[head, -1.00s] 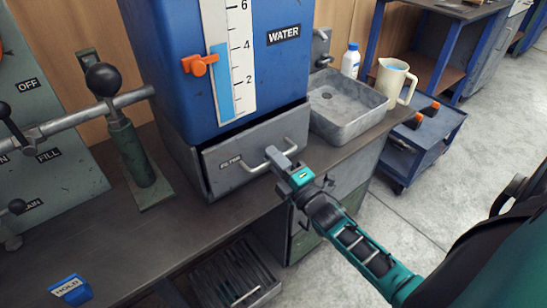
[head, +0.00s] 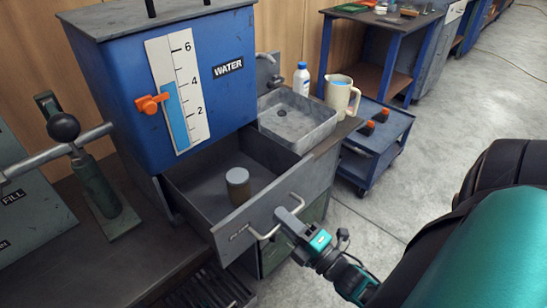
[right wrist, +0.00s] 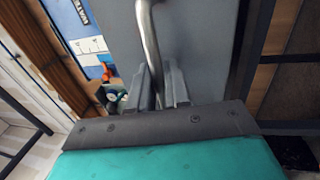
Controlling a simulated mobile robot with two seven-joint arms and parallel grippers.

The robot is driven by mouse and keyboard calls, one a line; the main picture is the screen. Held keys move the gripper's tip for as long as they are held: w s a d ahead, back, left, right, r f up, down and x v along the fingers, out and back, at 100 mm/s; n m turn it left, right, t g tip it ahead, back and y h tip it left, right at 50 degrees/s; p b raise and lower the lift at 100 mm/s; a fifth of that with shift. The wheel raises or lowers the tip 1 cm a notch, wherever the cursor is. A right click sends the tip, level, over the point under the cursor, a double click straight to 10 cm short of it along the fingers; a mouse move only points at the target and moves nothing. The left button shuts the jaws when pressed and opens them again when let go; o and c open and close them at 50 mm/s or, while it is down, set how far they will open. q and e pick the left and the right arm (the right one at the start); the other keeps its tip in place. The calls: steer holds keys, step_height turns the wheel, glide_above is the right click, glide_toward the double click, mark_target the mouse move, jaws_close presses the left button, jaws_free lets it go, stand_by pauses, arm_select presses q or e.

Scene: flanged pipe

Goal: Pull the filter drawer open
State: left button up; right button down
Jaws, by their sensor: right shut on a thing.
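The grey filter drawer (head: 240,228) below the blue water tank (head: 140,75) stands well open, pulled out towards me. A grey-tan cylinder (head: 238,186) stands upright inside it. In the right wrist view the handle (right wrist: 149,40) runs down between the two fingers (right wrist: 158,88), with the grey drawer front behind. My left gripper is not in view.
A metal sink (head: 297,118) is right of the tank, with a white bottle (head: 301,80) and a pitcher (head: 340,95) behind it. A blue cart (head: 375,145) stands to the right. A green post with a black knob (head: 63,127) is at the left. Floor at the right is clear.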

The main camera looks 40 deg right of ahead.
steer(key=shift+s, duration=0.35)
steer(key=c, duration=1.4)
jaws_free()
steer(key=shift+o, duration=0.4)
steer(key=v, duration=1.3)
steer(key=shift+b, duration=0.3)
